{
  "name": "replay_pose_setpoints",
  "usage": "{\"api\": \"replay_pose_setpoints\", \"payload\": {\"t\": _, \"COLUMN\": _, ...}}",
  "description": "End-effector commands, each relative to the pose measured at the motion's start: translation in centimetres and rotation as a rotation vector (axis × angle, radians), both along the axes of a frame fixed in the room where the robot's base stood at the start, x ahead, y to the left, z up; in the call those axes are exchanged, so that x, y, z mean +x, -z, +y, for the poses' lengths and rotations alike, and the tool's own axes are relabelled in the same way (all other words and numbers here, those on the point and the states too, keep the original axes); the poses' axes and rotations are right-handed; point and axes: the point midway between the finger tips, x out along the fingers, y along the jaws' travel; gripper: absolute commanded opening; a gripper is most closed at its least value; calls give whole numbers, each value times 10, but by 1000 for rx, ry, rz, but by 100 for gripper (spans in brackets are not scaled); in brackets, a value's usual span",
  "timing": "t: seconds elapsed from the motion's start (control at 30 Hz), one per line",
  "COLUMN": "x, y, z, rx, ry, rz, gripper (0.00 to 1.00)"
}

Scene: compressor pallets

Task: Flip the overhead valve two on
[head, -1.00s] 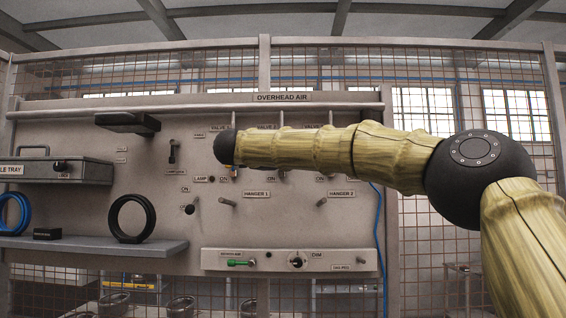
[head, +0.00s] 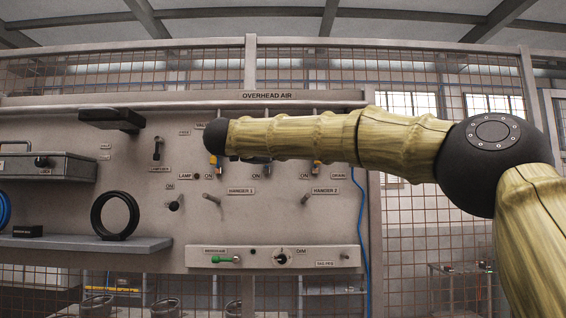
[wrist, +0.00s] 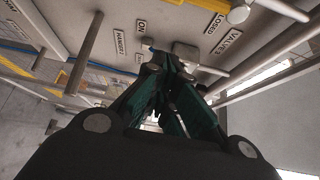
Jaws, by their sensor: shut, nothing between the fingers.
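The overhead valve two is marked by its VALVE 2 label (wrist: 229,43) in the wrist view, with a CLOSED label and an ON label near it. A pale fitting (wrist: 187,50) sits beside that label, just beyond my fingertips. My gripper (wrist: 167,66) has dark green fingers drawn together, with nothing between them. I cannot tell whether the tips touch the fitting. In the head view my arm crosses in front of the valve row under the OVERHEAD AIR sign (head: 267,96), and the gripper and most of valve two are hidden. The valve's lever position is unclear.
Hanger pegs (head: 305,198) stick out below the valves. A blue hose (head: 361,215) hangs at the panel's right edge. A shelf (head: 75,244) with a black ring (head: 115,216) stands at lower left. A lower box carries a green handle (head: 226,259).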

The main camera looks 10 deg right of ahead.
Motion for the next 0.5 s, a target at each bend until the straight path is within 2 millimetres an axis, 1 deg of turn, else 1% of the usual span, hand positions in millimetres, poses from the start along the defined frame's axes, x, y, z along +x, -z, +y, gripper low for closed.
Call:
{"api": "replay_pose_setpoints", "payload": {"t": 0.03, "x": -8, "y": 3, "z": 9, "rx": -2, "ry": -3, "rz": -1, "gripper": 0}}
{"api": "replay_pose_setpoints", "payload": {"t": 0.2, "x": -27, "y": 2, "z": 28, "rx": -1, "ry": -2, "rz": -1, "gripper": 0}}
{"api": "replay_pose_setpoints", "payload": {"t": 0.3, "x": -36, "y": 1, "z": 37, "rx": -1, "ry": -1, "rz": -1, "gripper": 0}}
{"api": "replay_pose_setpoints", "payload": {"t": 0.5, "x": -44, "y": 1, "z": 45, "rx": -1, "ry": -1, "rz": 1, "gripper": 0}}
